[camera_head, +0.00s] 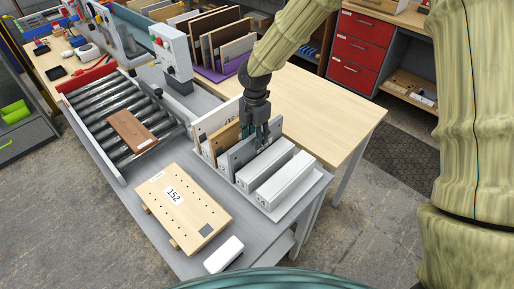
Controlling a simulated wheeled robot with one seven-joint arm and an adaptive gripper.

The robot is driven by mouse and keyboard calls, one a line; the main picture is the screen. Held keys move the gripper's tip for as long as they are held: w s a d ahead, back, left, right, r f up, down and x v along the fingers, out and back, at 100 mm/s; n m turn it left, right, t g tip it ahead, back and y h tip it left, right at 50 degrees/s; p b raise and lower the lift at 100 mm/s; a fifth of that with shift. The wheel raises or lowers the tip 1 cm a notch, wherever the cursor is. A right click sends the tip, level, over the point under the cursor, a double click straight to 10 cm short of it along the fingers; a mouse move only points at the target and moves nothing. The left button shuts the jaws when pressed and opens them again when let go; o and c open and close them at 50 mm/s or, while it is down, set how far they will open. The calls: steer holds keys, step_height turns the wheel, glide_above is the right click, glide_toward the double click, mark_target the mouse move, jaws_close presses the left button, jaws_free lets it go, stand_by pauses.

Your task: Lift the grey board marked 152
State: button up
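A grey board (237,158) stands upright in a white rack (308,188) on the grey bench, between a tan board (222,140) and two white blocks. I cannot read a number on the grey board. My gripper (263,143) points down at the rack, its fingers at the top edge of the grey board and partly overlapping it. I cannot tell whether the fingers are closed on it. A light wooden plate (190,222) with holes lies in front of the rack and carries a white label reading 152.
A white board (203,121) stands at the rack's left. Two white blocks (284,184) fill its right. A roller conveyor (108,108) holds a brown board (131,131). A white object (223,254) lies near the bench's front edge. The wooden table (325,115) behind has free room.

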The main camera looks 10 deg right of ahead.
steer(key=shift+w+d+f+p, duration=0.15)
steer(key=shift+f+p, duration=0.4)
steer(key=shift+f, duration=0.7)
steer(key=shift+w+d+f+p, duration=0.15)
steer(key=shift+f+p, duration=0.4)
steer(key=shift+f, duration=0.65)
steer(key=shift+s, duration=0.1)
jaws_close()
